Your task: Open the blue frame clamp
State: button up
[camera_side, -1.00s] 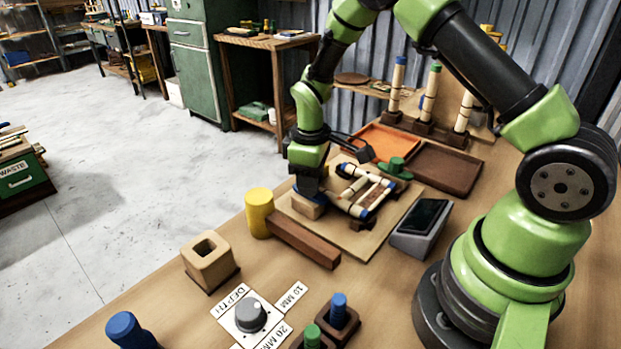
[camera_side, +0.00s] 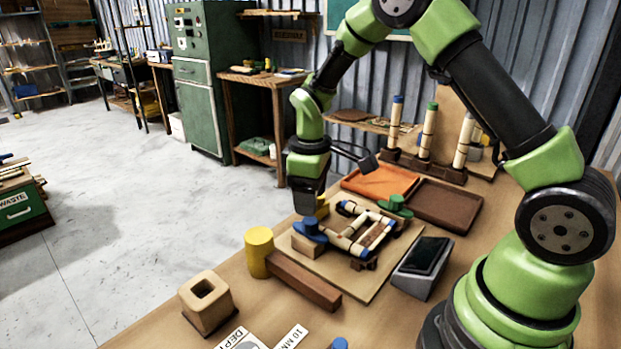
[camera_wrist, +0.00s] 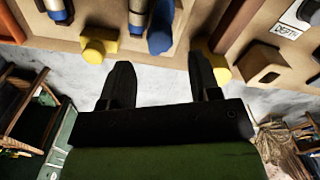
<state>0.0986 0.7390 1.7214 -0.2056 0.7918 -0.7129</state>
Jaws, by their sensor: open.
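The blue frame clamp (camera_side: 311,231) sits at the near left corner of the rattan frame (camera_side: 340,241), above a light wooden block. It also shows in the wrist view (camera_wrist: 160,30), ahead of the gap between my fingers. My gripper (camera_side: 307,208) is just above the blue clamp in the side view, pointing down. In the wrist view its two dark fingers (camera_wrist: 162,78) are apart with nothing between them. Whether the clamp is open or closed I cannot tell. A yellow clamp (camera_side: 322,208) is partly hidden behind my gripper, and a green clamp (camera_side: 395,204) is at the far side.
A mallet with a yellow head (camera_side: 259,251) and brown handle (camera_side: 305,280) lies in front of the board. A holed wooden block (camera_side: 207,299) stands nearer. A dark screen device (camera_side: 421,267) is on the right. Orange (camera_side: 380,183) and brown trays (camera_side: 447,204) lie behind.

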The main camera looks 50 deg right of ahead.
jog(key=shift+r, duration=2.3)
notch_tip(320, 180, up, 8)
jog(key=m+t, duration=0.2)
send_over(311, 220)
jog(key=s+a, duration=0.2)
jog(key=s, duration=0.2)
jog(key=s+a+r+m+t, duration=0.2)
jog(key=s+r, duration=0.2)
jog(key=s+a+r+m+t+y, duration=0.2)
jog(key=s+r+m+t, duration=0.1)
jog(key=s, duration=0.8)
jog(key=shift+s+m, duration=0.15)
jog(key=shift+m, duration=0.65)
